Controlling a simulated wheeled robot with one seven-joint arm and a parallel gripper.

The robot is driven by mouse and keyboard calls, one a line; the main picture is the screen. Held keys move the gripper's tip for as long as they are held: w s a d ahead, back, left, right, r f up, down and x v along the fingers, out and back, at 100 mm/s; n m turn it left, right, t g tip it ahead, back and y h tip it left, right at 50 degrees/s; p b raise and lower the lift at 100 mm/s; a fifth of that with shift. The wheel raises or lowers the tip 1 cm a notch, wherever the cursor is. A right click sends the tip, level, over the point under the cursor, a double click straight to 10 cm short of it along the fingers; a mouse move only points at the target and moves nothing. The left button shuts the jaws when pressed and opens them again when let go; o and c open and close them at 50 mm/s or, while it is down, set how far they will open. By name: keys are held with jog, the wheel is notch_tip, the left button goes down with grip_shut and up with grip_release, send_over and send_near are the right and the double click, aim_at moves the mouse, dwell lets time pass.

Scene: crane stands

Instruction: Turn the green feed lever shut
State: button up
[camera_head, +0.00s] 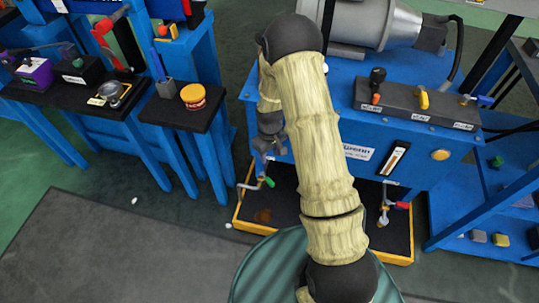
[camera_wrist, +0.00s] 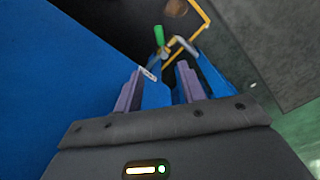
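The green feed lever (camera_head: 269,182) sits on a metal valve fitting low at the front left of the blue machine, above a dark drip tray. In the wrist view the green lever (camera_wrist: 159,34) points up in the picture, beyond my fingertips and apart from them. My gripper (camera_wrist: 158,80) is open, with purple pads on both fingers and nothing held between them. In the head view my gripper (camera_head: 270,150) hangs just above the green lever, close to the machine's front; its fingers are small and partly unclear there.
A red-handled lever (camera_head: 403,205) is on another fitting to the right. The yellow-edged drip tray (camera_head: 310,240) lies beneath both. The blue machine (camera_head: 360,130) rises close beside my gripper. A black-topped blue bench (camera_head: 150,112) stands left. Bare floor (camera_head: 110,250) lies front left.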

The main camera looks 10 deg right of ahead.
jog(key=shift+s+a+f, duration=0.1)
jog(key=shift+f, duration=0.05)
jog(key=c, duration=0.6)
jog(key=s+a+f+n+h+b, duration=0.1)
jog(key=a+f+n, duration=0.1)
jog(key=f+n, duration=0.1)
jog(key=s+a+f+n+h+b, duration=0.2)
jog(key=f+n, duration=0.1)
jog(key=s+a+f+n+h+b, duration=0.1)
jog(key=s+a+f+n+b, duration=0.1)
jog(key=a+f, duration=0.1)
jog(key=shift+s+f+n+h, duration=0.2)
jog(key=shift+n+h, duration=0.1)
jog(key=shift+n, duration=0.1)
grip_shut()
jog(key=s+a+f+n+t+h+b, duration=0.1)
jog(key=a+n+t+h+b, duration=0.2)
jog(key=a+n, duration=0.3)
jog(key=n+t+b, duration=0.1)
jog(key=n, duration=0.2)
jog(key=shift+a+h, duration=0.3)
jog(key=shift+h, duration=0.1)
jog(key=shift+f, duration=0.15)
